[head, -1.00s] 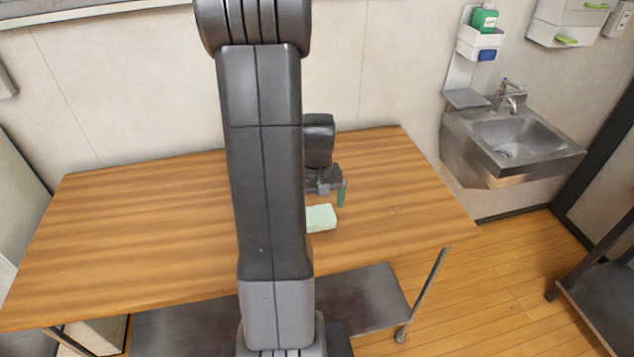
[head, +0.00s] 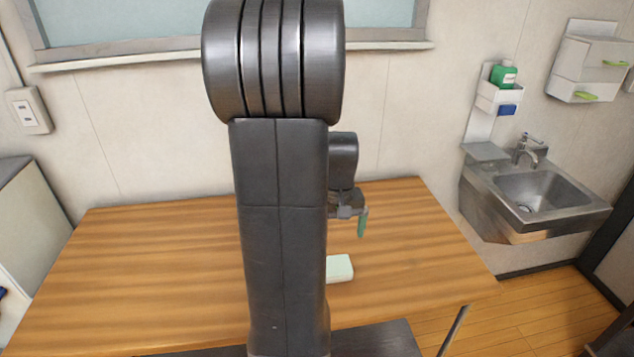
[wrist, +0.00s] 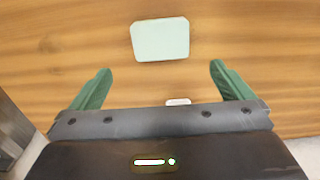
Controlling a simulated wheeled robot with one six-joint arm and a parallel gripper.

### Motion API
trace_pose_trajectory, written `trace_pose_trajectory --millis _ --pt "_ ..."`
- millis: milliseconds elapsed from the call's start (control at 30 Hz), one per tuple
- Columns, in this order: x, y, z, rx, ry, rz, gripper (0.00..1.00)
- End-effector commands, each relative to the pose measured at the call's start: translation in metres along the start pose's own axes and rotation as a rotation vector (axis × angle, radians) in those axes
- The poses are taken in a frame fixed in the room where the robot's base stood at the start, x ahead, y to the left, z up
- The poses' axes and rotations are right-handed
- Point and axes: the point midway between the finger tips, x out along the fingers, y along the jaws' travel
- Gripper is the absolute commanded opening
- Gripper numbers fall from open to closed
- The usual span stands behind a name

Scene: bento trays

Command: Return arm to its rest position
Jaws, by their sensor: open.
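My gripper (wrist: 158,88) is open and empty, with its two green fingers spread wide in the wrist view. In the head view one green finger of my gripper (head: 361,222) shows to the right of my upright arm link; the other is hidden. A pale green box (wrist: 160,40) lies on the wooden table beyond the fingertips, apart from them. In the head view the box (head: 340,268) sits below the gripper, its left part hidden behind my arm.
The wooden table (head: 150,270) is otherwise bare where it shows. A metal sink (head: 540,200) is on the wall to the right, with a green bottle (head: 503,75) on a shelf above. A window (head: 130,20) is at the back wall.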

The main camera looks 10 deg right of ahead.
Motion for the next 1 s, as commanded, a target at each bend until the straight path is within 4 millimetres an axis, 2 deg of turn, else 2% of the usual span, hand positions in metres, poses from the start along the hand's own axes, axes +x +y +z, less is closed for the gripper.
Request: trace_pose_trajectory --millis 500,733,767,800,1000 --pt "0.087 0.0 0.001 0.0 -0.006 -0.001 1.0" --pt "0.119 0.0 0.001 0.0 -0.005 -0.001 1.0" --pt "0.123 0.0 0.001 0.0 -0.002 -0.001 1.0" --pt "0.115 0.0 0.0 0.0 0.001 0.0 1.0" --pt "0.106 0.0 0.0 0.0 0.001 0.0 1.0"
